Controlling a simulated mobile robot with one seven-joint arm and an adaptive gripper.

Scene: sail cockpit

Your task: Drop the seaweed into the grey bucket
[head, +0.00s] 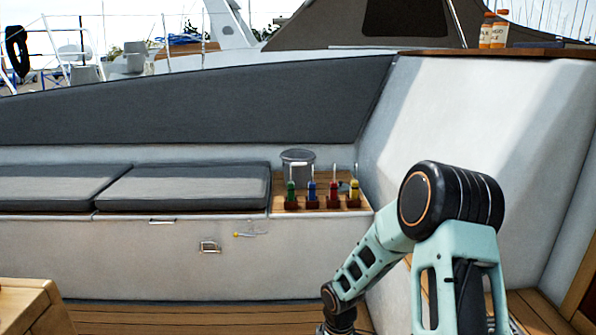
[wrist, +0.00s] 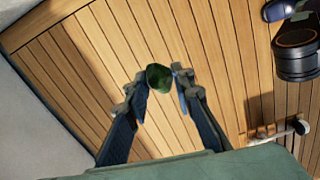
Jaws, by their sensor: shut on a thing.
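The seaweed (wrist: 159,77) is a small dark green clump in the wrist view. It sits between the fingertips of my gripper (wrist: 158,85), which is shut on it above wooden planks. The fingers are held apart by the clump. In the head view my arm reaches down at the bottom right, and the fingertips and seaweed are out of frame. The grey bucket (head: 298,156) stands upright on a wooden shelf at the right end of the bench, well away from the arm's lower end. Its inside is hard to see.
Several coloured-handled items stand in front of the bucket, including a green one (head: 291,195) and a yellow one (head: 353,194). Dark cushions (head: 185,187) cover the bench to the left. A white wall (head: 470,120) rises on the right. Orange bottles (head: 493,30) stand on its top ledge.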

